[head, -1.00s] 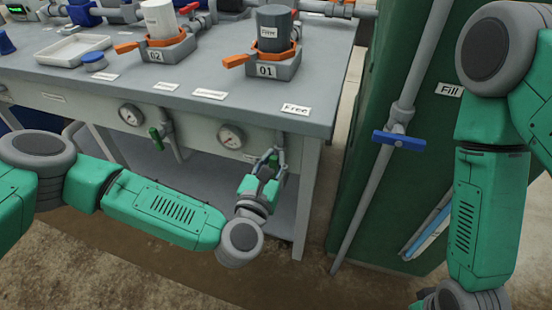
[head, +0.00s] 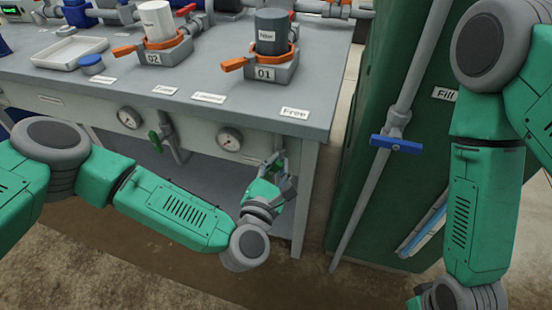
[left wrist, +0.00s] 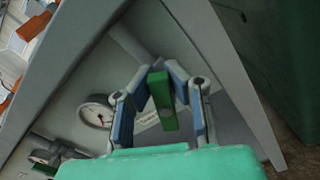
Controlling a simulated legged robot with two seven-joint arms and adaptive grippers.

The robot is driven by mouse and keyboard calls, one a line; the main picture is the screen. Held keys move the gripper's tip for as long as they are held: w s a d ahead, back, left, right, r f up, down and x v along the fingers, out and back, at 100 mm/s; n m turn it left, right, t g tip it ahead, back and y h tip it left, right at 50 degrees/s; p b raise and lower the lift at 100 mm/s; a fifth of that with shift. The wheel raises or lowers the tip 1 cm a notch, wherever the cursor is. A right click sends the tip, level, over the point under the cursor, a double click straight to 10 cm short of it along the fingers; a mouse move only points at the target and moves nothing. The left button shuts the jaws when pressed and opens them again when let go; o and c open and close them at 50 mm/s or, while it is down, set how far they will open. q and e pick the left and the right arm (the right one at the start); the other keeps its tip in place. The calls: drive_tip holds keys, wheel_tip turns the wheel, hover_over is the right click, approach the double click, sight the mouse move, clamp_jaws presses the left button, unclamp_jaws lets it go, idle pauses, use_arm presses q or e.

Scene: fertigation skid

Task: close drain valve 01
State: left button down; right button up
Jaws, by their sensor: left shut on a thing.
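The green handle of drain valve 01 (left wrist: 162,91) shows in the left wrist view between the two fingers of my left gripper (left wrist: 160,78). The fingers are shut on it. In the head view my left gripper (head: 277,165) is at the valve below the bench's front right corner, where its fingers largely cover the handle. The handle's angle to the pipe is hard to tell. My right arm runs down the right side of the head view, and its gripper is out of the picture.
The bench (head: 213,82) carries orange-clamped housings 01 (head: 271,72) and 02 (head: 153,57). A gauge (head: 229,139) and another green valve handle (head: 155,141) are left of my gripper. A blue-handled valve (head: 396,143) on a standing pipe is to the right.

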use_arm(q)
drive_tip(key=m, duration=0.2)
drive_tip(key=d+m, duration=0.1)
drive_tip(key=shift+s+f+p, duration=0.3)
drive_tip(key=shift+s+p, duration=0.1)
drive_tip(key=shift+s+d+f+m+p, duration=0.1)
drive_tip(key=shift+f+m+p, duration=0.35)
drive_tip(key=shift+m, duration=1.15)
drive_tip(key=shift+s+d+f+m+p, duration=0.15)
drive_tip(key=shift+f+m+p, duration=0.25)
drive_tip(key=shift+m, duration=1.2)
drive_tip(key=shift+d+f+m+p, duration=0.1)
drive_tip(key=shift+f+m+p, duration=0.3)
drive_tip(key=shift+m, duration=1.2)
drive_tip(key=c, duration=1.6)
unclamp_jaws()
drive_tip(key=shift+o, duration=0.6)
drive_tip(key=shift+w+a+r, duration=0.1)
drive_tip(key=shift+r, duration=0.1)
